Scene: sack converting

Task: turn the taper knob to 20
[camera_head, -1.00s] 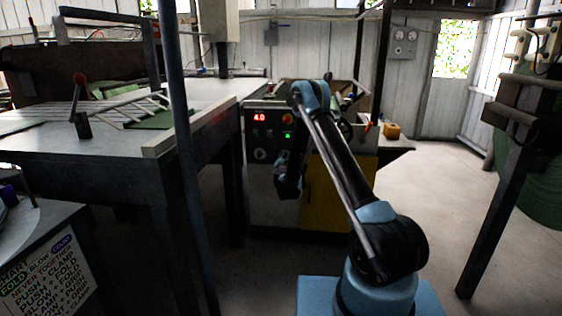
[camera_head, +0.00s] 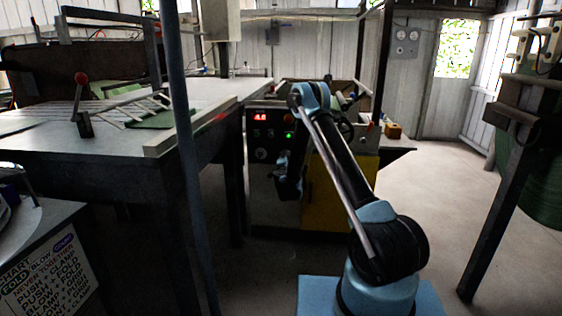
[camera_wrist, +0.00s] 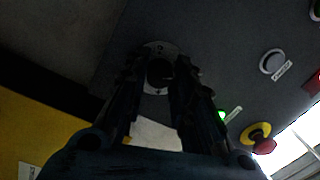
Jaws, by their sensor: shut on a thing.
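The wrist view shows a dark round knob (camera_wrist: 160,72) on a pale round dial plate (camera_wrist: 160,48) with small marks. My gripper (camera_wrist: 158,74) has one finger on each side of this knob and is shut on it. The fingers hide part of the plate, and I cannot read the knob's setting. In the head view my gripper (camera_head: 283,158) is at the front of the control panel (camera_head: 254,174).
A red emergency button on a yellow base (camera_wrist: 258,136), a green lamp (camera_wrist: 222,114) and a white button (camera_wrist: 272,62) are near my gripper. A long table (camera_head: 90,142) stands left, with a dark post (camera_head: 185,150) before it. Open floor (camera_head: 440,185) lies right.

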